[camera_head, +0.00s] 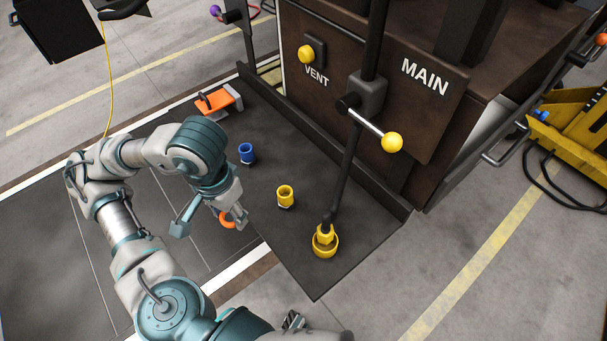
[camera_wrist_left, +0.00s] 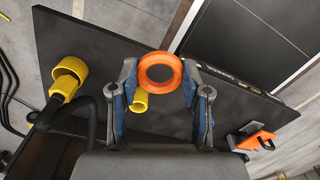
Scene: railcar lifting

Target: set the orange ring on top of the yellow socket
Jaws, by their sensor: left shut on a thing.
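My left gripper (camera_head: 231,217) is shut on the orange ring (camera_head: 226,222), near the front left edge of the dark plate. In the left wrist view the ring (camera_wrist_left: 160,57) sits between the two fingertips of the gripper (camera_wrist_left: 160,76), its hole facing the camera. The yellow socket (camera_head: 285,195) stands upright on the plate, to the right of the ring in the head view and apart from it. In the left wrist view the socket (camera_wrist_left: 139,103) shows below and left of the ring, partly hidden by it. My right gripper is not in view.
A blue socket (camera_head: 246,153) stands behind the yellow one. A larger yellow coupling (camera_head: 325,245) sits at the plate's front right, below a dark upright rod. An orange device (camera_head: 217,100) lies at the far left. A brown panel with a yellow-knobbed lever (camera_head: 391,142) rises behind.

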